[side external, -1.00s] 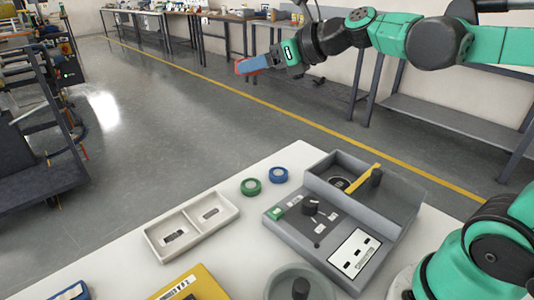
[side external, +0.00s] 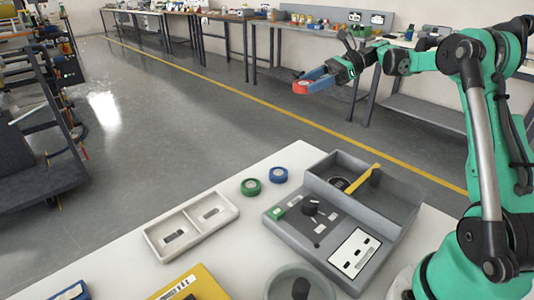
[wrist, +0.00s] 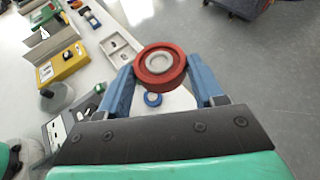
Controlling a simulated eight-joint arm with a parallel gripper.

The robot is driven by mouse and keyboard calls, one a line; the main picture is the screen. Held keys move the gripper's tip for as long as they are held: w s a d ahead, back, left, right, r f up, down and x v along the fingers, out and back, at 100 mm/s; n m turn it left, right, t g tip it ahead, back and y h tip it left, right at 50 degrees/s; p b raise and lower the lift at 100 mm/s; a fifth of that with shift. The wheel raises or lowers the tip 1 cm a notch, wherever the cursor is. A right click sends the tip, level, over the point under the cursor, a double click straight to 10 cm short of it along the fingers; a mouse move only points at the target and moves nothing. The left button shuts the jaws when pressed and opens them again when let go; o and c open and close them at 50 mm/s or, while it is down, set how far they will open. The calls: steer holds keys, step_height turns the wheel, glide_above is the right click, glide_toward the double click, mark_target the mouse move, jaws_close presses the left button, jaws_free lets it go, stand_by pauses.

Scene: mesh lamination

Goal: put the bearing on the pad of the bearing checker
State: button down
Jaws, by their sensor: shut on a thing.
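My gripper (side external: 304,86) is shut on a red ring-shaped bearing (side external: 300,88) with a pale centre, held high beyond the table's far edge. In the wrist view the bearing (wrist: 160,64) sits between the blue fingertips of my gripper (wrist: 160,72). The grey bearing checker (side external: 290,231) stands on the white table, below the bearing in the side view and well apart from it. It has a black knob, a white label panel and an open-topped bin with a yellow bar. I cannot tell for sure which part is the pad.
A green ring (side external: 250,187) and a blue ring (side external: 278,175) lie left of the checker. A two-part pale tray (side external: 192,224) and a yellow box (side external: 192,284) are farther left. A round grey container (side external: 284,284) stands in front.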

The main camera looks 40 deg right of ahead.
mark_target(308, 162)
steer(key=shift+s+d+f, duration=0.15)
steer(key=shift+s+d, duration=0.05)
steer(key=shift+d, duration=0.05)
steer(key=shift+f, duration=0.1)
step_height(308, 162, down, 20)
steer(key=shift+r, duration=0.25)
steer(key=shift+c, duration=0.6)
jaws_free()
